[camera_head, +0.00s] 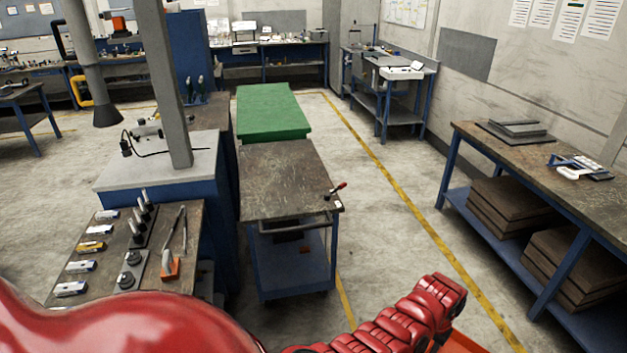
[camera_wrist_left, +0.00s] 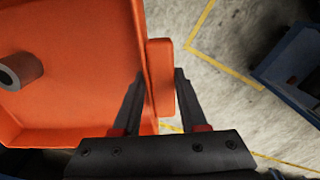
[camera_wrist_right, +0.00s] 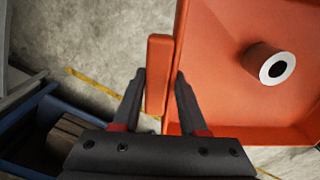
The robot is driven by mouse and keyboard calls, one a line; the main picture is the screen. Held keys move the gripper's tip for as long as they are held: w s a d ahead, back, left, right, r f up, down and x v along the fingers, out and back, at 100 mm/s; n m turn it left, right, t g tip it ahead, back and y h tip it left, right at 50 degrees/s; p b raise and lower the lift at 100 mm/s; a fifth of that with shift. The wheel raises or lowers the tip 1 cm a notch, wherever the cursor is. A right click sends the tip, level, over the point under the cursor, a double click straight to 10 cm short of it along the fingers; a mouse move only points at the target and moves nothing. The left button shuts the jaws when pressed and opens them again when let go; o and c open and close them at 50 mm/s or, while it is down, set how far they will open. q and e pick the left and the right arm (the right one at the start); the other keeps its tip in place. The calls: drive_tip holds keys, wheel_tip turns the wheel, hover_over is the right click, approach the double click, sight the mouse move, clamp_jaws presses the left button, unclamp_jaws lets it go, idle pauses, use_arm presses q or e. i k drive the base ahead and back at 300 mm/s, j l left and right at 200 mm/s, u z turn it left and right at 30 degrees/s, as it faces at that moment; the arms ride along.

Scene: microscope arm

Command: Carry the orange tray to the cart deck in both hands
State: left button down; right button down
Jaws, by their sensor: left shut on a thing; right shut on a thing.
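The orange tray (camera_wrist_left: 95,50) fills the left part of the left wrist view, and it also shows in the right wrist view (camera_wrist_right: 225,100). In the head view only an orange edge (camera_head: 472,344) shows at the bottom, mostly hidden by my red arms. My left gripper (camera_wrist_left: 160,75) is shut on the tray's handle tab at one side. My right gripper (camera_wrist_right: 159,75) is shut on the tab at the opposite side. A hollow grey cylinder (camera_wrist_right: 265,63) is in the tray. The cart deck (camera_head: 285,175), a worn brown top on a blue frame, stands ahead at centre.
A green-topped table (camera_head: 272,112) stands behind the cart. A tool bench (camera_head: 100,252) and a grey post (camera_head: 165,90) stand left. A workbench (camera_head: 545,170) stands right. Open floor (camera_head: 400,215) lies between.

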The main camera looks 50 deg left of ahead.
sight(284, 175)
drive_tip(key=i+z, duration=0.1)
drive_tip(key=i, duration=0.15)
drive_tip(key=i+u, duration=0.65)
drive_tip(key=i+j+u, duration=0.15)
drive_tip(key=i+u, duration=0.7)
drive_tip(key=i+l+u, duration=0.25)
drive_tip(key=i+u, duration=1)
drive_tip(key=i+z, duration=0.2)
drive_tip(key=i, duration=0.4)
drive_tip(key=i+j+z, duration=0.15)
drive_tip(key=i+z, duration=0.15)
drive_tip(key=z, duration=0.2)
